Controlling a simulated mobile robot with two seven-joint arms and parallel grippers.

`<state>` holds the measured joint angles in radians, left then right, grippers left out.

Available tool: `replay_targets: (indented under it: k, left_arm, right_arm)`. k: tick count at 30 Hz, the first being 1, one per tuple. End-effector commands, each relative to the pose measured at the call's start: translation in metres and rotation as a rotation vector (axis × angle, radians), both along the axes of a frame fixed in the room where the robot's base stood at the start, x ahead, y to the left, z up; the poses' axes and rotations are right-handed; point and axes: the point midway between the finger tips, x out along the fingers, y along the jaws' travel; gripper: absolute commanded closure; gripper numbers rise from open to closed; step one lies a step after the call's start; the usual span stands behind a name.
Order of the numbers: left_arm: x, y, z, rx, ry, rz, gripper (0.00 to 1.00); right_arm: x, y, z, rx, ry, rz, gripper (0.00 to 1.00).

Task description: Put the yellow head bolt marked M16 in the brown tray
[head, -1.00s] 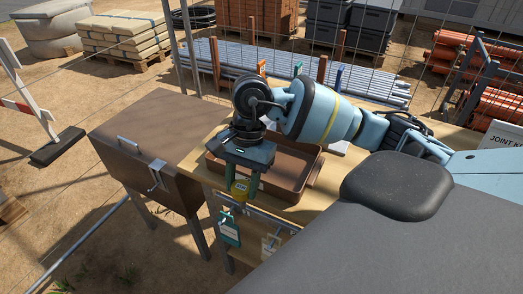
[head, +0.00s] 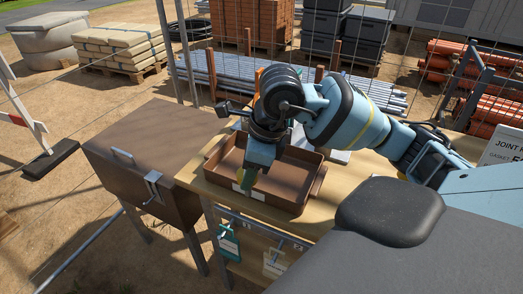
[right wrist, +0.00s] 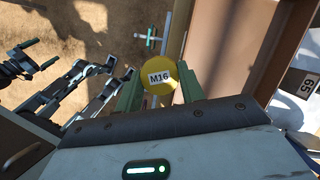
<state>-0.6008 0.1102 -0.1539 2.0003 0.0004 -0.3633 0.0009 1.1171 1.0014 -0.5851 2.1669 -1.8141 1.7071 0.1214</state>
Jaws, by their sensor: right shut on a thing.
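The yellow head bolt marked M16 (right wrist: 159,76) is held between the green fingers of my right gripper (right wrist: 160,94), with its labelled head facing the wrist camera. In the head view the right gripper (head: 247,186) points down at the near left part of the brown tray (head: 283,194). It overlaps the tray's front wall there, and the bolt cannot be made out. In the right wrist view the tray (right wrist: 232,45) lies to the right of the bolt. I cannot tell whether the bolt is inside the rim. My left gripper is not seen in the head view.
The tray stands on a wooden table (head: 322,217). A brown lidded box (head: 120,170) stands to the left of it. Tags (head: 228,243) hang along the table's front edge. A wire fence and pipe stacks (head: 225,75) are behind. Dark jointed parts in the right wrist view are unclear.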

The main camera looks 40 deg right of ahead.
Motion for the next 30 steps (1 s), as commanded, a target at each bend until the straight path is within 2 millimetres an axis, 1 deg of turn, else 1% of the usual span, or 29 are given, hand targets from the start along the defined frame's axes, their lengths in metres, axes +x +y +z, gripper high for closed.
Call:
replay_targets:
  k: [2, 5, 12, 21, 25, 30]
  left_arm:
    - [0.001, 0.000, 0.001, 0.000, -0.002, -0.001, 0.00]
    - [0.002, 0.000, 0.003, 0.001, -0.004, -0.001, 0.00]
    - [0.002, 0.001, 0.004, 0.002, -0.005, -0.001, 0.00]
    - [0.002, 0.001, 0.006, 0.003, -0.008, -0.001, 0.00]
    - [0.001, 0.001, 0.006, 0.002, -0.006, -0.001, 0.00]
    - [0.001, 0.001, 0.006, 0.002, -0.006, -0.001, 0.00]
  right_arm:
    - [0.006, -0.003, 0.000, 0.002, -0.001, -0.002, 1.00]
    - [0.021, -0.011, 0.000, 0.003, -0.002, -0.003, 1.00]
    - [0.063, -0.035, -0.005, 0.003, -0.002, -0.003, 1.00]
    - [0.110, -0.062, -0.011, 0.004, -0.001, 0.000, 1.00]
    - [0.124, -0.070, -0.012, 0.002, -0.001, 0.000, 1.00]
    - [0.132, -0.075, -0.013, 0.001, -0.001, 0.003, 1.00]
